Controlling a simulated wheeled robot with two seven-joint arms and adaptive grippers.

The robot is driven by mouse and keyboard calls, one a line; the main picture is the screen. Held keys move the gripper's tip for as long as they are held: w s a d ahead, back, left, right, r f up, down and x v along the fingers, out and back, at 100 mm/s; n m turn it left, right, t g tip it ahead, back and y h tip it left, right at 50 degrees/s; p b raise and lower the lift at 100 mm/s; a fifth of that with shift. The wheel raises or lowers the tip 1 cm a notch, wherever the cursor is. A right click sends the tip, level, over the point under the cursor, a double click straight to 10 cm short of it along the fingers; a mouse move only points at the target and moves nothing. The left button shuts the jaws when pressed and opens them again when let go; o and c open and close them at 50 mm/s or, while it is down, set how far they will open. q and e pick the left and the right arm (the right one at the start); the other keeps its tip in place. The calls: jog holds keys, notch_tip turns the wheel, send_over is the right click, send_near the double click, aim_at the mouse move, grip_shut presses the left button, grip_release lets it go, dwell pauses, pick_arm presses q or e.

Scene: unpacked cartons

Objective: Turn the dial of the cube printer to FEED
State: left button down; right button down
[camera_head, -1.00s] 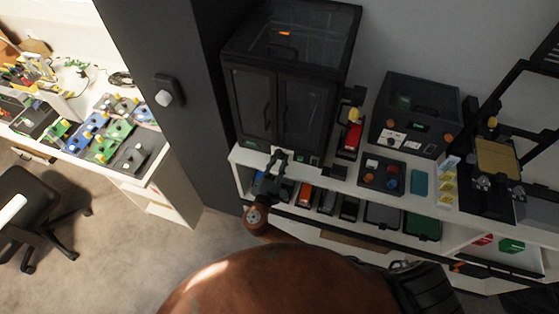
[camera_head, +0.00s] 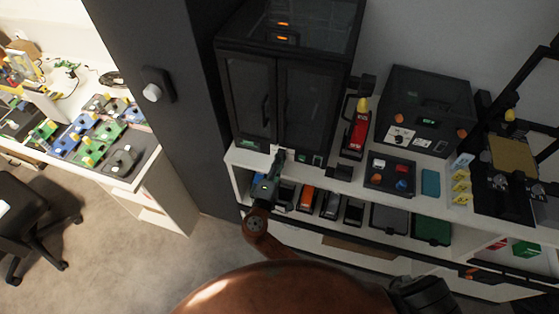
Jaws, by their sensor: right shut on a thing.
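A tall black cabinet-like printer (camera_head: 305,100) with two dark glass doors stands on the white shelf unit. It looks like the cube printer, though no name is readable. A pale patch shows just above the fingertips. The dial's pointer and its FEED mark cannot be made out. My left gripper is not in view.
Right of the printer stand a red device (camera_head: 356,132), a smaller black machine (camera_head: 428,110) with orange knobs, and a button box (camera_head: 389,174). Several bins fill the shelf below. A dark wall panel (camera_head: 150,60) rises on the left.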

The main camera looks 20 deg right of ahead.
jog(key=shift+m+b, duration=0.3)
jog(key=shift+m, duration=0.1)
jog(key=c, duration=1.7)
grip_release()
jog(key=shift+s, duration=0.1)
jog(key=v, duration=0.7)
jog(key=shift+s+a, duration=0.15)
jog(key=shift+a, duration=0.05)
jog(key=shift+f, duration=0.1)
